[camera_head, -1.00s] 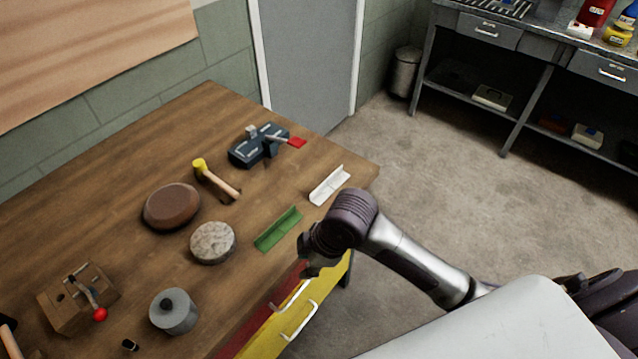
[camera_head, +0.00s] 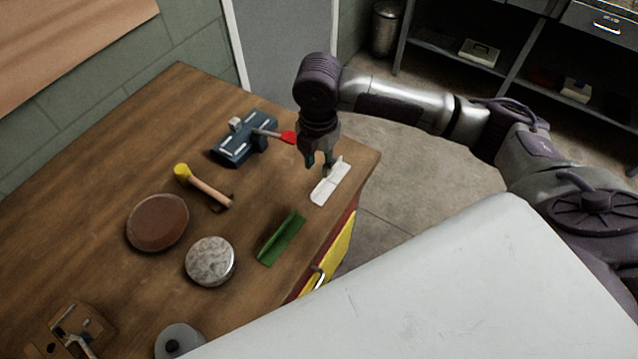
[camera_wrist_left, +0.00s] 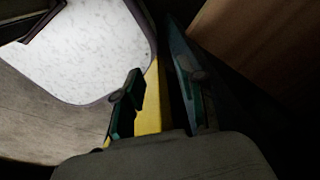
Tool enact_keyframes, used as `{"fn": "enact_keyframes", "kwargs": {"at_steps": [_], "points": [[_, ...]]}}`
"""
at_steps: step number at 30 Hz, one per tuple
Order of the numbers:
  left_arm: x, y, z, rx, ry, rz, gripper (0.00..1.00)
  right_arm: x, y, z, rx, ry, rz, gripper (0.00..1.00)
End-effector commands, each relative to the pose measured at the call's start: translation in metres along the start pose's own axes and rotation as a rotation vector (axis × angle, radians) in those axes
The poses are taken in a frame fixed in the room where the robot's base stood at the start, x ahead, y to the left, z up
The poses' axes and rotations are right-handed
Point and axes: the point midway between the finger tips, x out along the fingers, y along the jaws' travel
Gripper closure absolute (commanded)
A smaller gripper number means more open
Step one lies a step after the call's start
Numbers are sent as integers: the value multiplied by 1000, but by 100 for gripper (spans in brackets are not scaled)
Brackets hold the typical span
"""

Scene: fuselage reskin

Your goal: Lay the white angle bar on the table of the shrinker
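The white angle bar (camera_head: 330,184) lies on the wooden table near its right edge. My right gripper (camera_head: 320,163) points down just above the bar's far end, its fingertips apart; I cannot tell whether they touch it. A dark blue machine with a red-tipped lever (camera_head: 240,146), which looks like the shrinker, stands left of this gripper. Another lever device (camera_head: 75,325) is at the lower left, cut off by the frame. My left gripper (camera_wrist_left: 160,90) shows only in the left wrist view, open and empty, with its fingers spread.
A green angle bar (camera_head: 281,237) lies nearer than the white one. A yellow-headed hammer (camera_head: 205,187), a brown round pad (camera_head: 158,222), a grey round block (camera_head: 210,261) and a grey lidded cylinder (camera_head: 178,342) occupy the table (camera_head: 100,170). Its far left is clear.

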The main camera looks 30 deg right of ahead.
Motion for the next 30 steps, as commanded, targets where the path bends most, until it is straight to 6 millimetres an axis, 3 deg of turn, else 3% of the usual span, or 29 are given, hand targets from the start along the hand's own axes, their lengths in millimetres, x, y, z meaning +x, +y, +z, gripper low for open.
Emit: {"fn": "enact_keyframes", "kwargs": {"at_steps": [3,8,14,21,30], "points": [[-5,2,12,0,-18,3,60,24,0,-1,1,1,-3,67],[-7,3,20,1,-30,4,60,44,1,0,3,0,0,67],[-12,1,7,2,-13,1,60,57,3,0,2,1,0,67],[-23,-1,-6,2,6,-1,60,92,7,0,2,1,1,67],[-23,-2,1,3,-4,-2,60,102,7,0,1,-2,3,67]]}}
